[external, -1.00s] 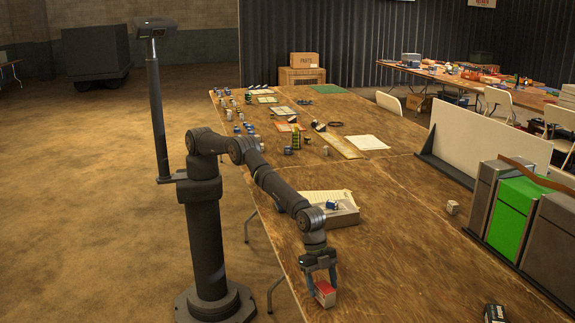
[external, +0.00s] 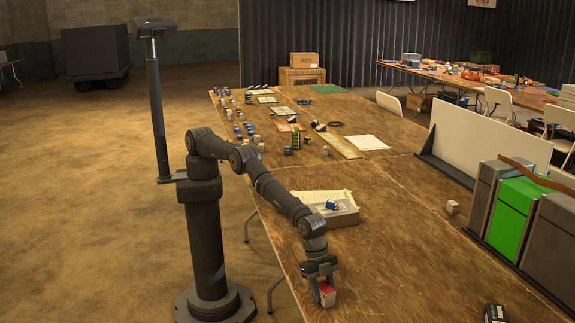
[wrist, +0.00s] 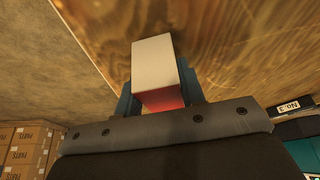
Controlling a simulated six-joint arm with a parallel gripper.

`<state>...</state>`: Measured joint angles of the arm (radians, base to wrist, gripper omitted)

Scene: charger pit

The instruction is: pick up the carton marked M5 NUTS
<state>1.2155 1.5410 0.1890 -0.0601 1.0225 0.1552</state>
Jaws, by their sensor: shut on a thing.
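A small red and white carton (external: 327,294) is between the fingers of my gripper (external: 323,287) near the front edge of the table, low in the external view. In the wrist view the carton (wrist: 154,65) shows a blank pale face and a red side. My gripper (wrist: 160,98) is shut on it, one blue finger on each side. I cannot read any marking on the carton, and I cannot tell whether it is clear of the tabletop.
A grey tray (external: 343,217) with papers and a blue item stands on the table (external: 400,240) behind my gripper. A small carton (external: 452,207) and a dark box (external: 494,313) lie to the right. Grey and green bins (external: 522,208) stand at the right edge.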

